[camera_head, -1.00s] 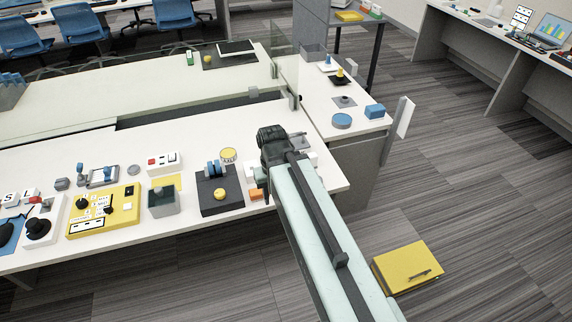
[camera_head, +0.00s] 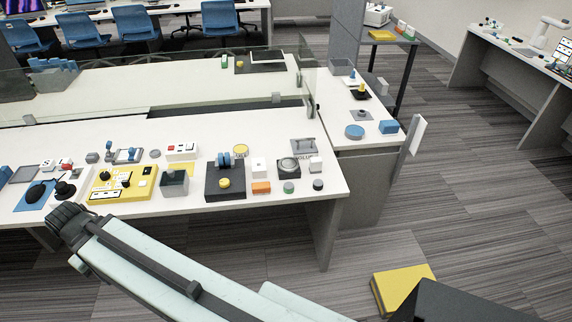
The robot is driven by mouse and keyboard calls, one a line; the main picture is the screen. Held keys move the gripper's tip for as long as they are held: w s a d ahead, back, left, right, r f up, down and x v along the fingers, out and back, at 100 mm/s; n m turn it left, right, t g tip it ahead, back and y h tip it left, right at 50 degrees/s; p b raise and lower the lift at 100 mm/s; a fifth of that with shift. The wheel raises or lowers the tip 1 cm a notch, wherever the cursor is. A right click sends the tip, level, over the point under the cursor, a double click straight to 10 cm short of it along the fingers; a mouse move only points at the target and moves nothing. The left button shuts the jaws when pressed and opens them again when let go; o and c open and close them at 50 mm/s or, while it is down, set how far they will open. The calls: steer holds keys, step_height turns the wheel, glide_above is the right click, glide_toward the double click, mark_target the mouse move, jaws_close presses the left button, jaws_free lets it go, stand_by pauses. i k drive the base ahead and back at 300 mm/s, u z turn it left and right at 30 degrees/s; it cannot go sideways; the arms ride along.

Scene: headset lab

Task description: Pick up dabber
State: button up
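I cannot tell for sure which thing is the dabber. Small candidates at the desk's right front are a green-topped cylinder (camera_head: 289,187) and a dark cylinder (camera_head: 318,184). Small knobbed items, one yellow and black (camera_head: 361,92) and one grey (camera_head: 360,114), stand on the side table. My gripper (camera_head: 66,222) is at the far left end of my arm, in front of the desk's left front edge, well away from these candidates. Its fingers are too small and dark to show whether they are open, and I see nothing held.
A glass divider (camera_head: 308,85) stands behind. A yellow box (camera_head: 400,283) lies on the floor.

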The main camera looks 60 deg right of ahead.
mark_target(316, 163)
steer(key=k, duration=1.1)
steer(key=z, duration=0.7)
steer(key=i, duration=1.5)
steer(key=u, duration=0.05)
